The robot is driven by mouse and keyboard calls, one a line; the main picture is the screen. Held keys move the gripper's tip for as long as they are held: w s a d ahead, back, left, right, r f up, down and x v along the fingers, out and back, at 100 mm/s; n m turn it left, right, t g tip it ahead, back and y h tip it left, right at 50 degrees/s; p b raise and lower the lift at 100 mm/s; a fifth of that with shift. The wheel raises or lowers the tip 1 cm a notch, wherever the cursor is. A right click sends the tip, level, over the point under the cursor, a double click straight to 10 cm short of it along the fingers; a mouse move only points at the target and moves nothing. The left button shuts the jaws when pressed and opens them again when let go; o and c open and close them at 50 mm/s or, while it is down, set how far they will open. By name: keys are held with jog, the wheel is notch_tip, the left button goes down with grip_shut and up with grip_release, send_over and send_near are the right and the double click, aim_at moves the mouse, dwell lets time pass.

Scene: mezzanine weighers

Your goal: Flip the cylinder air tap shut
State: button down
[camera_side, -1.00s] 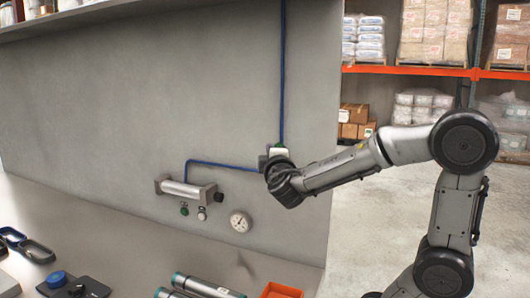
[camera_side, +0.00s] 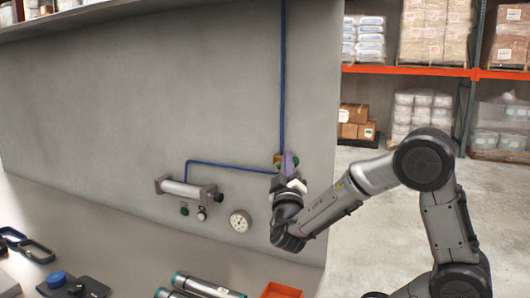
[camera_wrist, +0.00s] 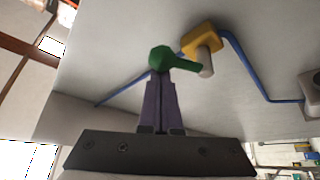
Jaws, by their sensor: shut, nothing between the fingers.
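The air tap's yellow valve body (camera_wrist: 203,36) sits on the blue pipe (camera_wrist: 246,63) against the grey panel in the wrist view. Its green lever (camera_wrist: 180,61) points to the left there, with a rounded end. In the side view the green lever (camera_side: 278,157) is a small patch beside my purple fingers. My gripper (camera_wrist: 161,82) is shut and empty, its fingertips at the lever's rounded end; I cannot tell whether they touch. In the side view my gripper (camera_side: 289,156) points up from below the tap. The air cylinder (camera_side: 185,190) is mounted left of it.
A round gauge (camera_side: 240,221) sits on the panel below the tap. An orange bin (camera_side: 281,290) and grey tubes (camera_side: 205,287) lie on the bench beneath. The panel above the tap is clear except for the vertical blue pipe.

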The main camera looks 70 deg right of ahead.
jog(key=shift+s+f, duration=0.25)
jog(key=shift+f, duration=0.15)
notch_tip(320, 180, up, 4)
jog(key=w, duration=0.2)
jog(key=w+v, duration=0.1)
jog(key=v, duration=1)
jog(key=shift+f, duration=0.4)
jog(key=shift+d, duration=0.1)
